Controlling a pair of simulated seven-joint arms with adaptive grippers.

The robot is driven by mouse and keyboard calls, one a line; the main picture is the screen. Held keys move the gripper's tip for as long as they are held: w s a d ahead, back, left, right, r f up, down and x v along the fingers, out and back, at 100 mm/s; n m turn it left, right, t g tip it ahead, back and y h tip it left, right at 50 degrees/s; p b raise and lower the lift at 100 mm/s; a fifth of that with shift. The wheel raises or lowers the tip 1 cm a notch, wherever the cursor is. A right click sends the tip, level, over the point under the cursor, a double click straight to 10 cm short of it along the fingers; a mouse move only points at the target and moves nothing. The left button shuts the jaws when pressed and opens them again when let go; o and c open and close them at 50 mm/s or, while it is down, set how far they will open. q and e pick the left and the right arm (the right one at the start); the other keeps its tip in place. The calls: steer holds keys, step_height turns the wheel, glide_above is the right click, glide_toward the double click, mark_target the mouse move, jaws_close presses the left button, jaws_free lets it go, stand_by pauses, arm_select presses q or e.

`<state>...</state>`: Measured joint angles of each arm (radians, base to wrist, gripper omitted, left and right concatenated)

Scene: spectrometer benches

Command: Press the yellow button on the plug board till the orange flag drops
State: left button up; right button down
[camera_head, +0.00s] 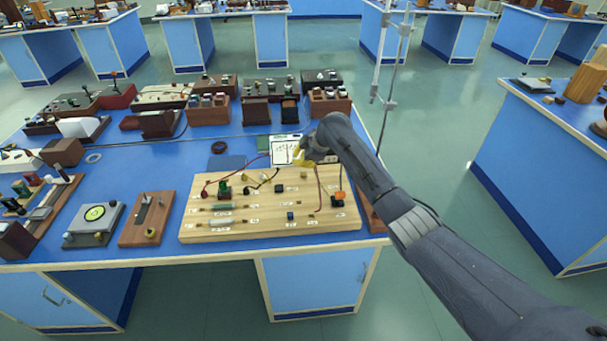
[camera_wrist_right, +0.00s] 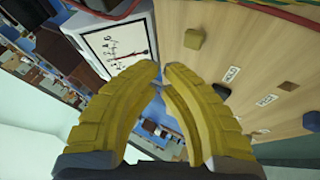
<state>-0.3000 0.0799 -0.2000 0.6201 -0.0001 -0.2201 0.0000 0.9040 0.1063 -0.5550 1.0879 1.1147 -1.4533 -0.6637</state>
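The plug board (camera_head: 265,230) is a pale wooden board on the blue bench in the head view. A small orange piece (camera_head: 340,196) stands near its right end; I cannot tell whether it is the flag. My right gripper (camera_head: 300,157) has yellow fingers and hangs over the board's back edge. In the right wrist view its fingertips (camera_wrist_right: 161,68) are together and hold nothing. That view shows a mustard-coloured knob (camera_wrist_right: 195,38) on the board, apart from the fingertips; it may be the yellow button. My left gripper is not in view.
Red and black leads run over the board. Wooden boxes (camera_head: 208,110) stand along the back. A wooden block with fittings (camera_head: 146,220) sits left of the board.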

steer(key=shift+r, duration=1.55)
